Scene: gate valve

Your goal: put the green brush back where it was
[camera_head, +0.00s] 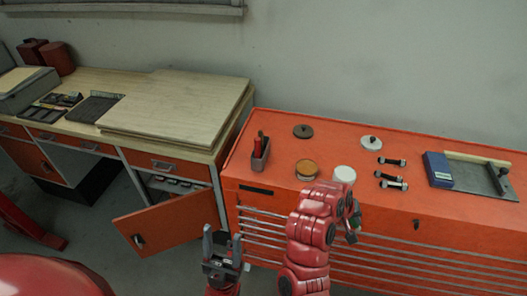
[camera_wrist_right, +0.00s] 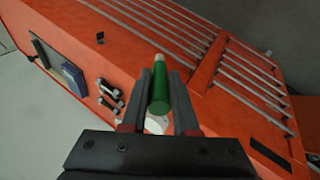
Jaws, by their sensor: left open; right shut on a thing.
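My right gripper (camera_wrist_right: 168,98) is shut on the green brush (camera_wrist_right: 172,85), a green cylinder with a pale tip. In the head view, the right arm reaches over the front edge of the orange cabinet, and its gripper (camera_head: 353,226) is mostly hidden by the arm. My left gripper (camera_head: 222,246) is open and empty, in front of the cabinet's left end. A small grey holder (camera_head: 259,160) with red-handled tools (camera_head: 260,139) stands at the left of the cabinet top.
The cabinet top (camera_head: 232,172) also bears a white jar (camera_head: 344,174), an orange-lidded tin (camera_head: 306,168), two discs, several bolts (camera_head: 391,185), a blue box (camera_head: 438,169) and a metal tray (camera_head: 485,178). A wooden workbench (camera_head: 170,105) stands left; its orange door (camera_head: 170,222) hangs open.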

